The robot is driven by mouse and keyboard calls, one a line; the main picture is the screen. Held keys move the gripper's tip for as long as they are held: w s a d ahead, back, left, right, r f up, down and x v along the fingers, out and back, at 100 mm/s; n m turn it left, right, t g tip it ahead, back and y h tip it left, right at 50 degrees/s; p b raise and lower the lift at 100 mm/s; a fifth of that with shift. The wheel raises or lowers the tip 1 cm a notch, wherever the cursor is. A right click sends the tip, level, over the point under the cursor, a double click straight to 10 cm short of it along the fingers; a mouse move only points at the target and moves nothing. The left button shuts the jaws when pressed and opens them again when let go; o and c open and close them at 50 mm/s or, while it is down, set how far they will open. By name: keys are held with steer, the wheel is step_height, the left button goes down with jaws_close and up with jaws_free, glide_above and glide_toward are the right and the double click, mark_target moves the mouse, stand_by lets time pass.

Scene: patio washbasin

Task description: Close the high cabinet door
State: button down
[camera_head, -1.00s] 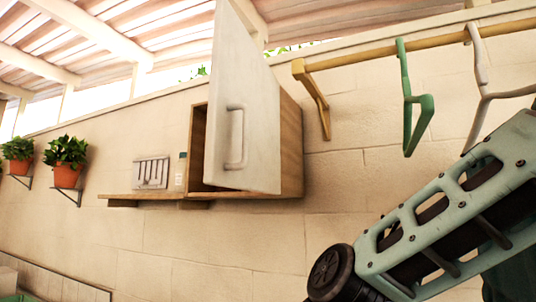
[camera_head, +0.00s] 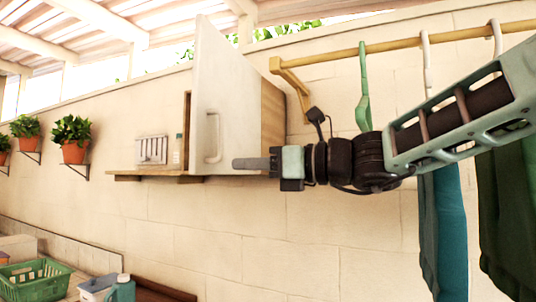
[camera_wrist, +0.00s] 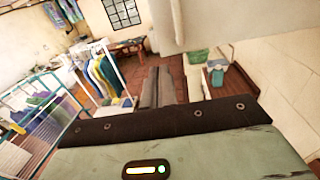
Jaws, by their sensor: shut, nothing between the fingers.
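The high cabinet (camera_head: 274,118) is a wooden wall box with a pale grey door (camera_head: 222,85). The door stands open, with part of the dark interior showing at its left edge. A pale bar handle (camera_head: 213,140) is on the door's face. My gripper (camera_head: 234,163) points left, its fingers shut and empty, overlapping the lower right of the door, right of the handle. I cannot tell if they touch it. In the wrist view the shut fingers (camera_wrist: 158,86) point away below a pale panel (camera_wrist: 215,18), likely the door.
A wooden shelf (camera_head: 150,173) with a rack (camera_head: 152,149) and a bottle (camera_head: 178,149) adjoins the cabinet's left. A yellow rail (camera_head: 400,45) with hangers and clothes (camera_head: 443,225) is at the right. A green basket (camera_head: 35,278) is low at left. The wall below the cabinet is clear.

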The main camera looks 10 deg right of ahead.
mark_target(196, 165)
steer(key=p+x, duration=0.3)
steer(key=x, duration=0.4)
steer(key=shift+w+a+r, duration=0.1)
steer(key=shift+w+a, duration=0.1)
steer(key=shift+a, duration=0.15)
steer(key=shift+w+a, duration=0.1)
steer(key=shift+a, duration=0.1)
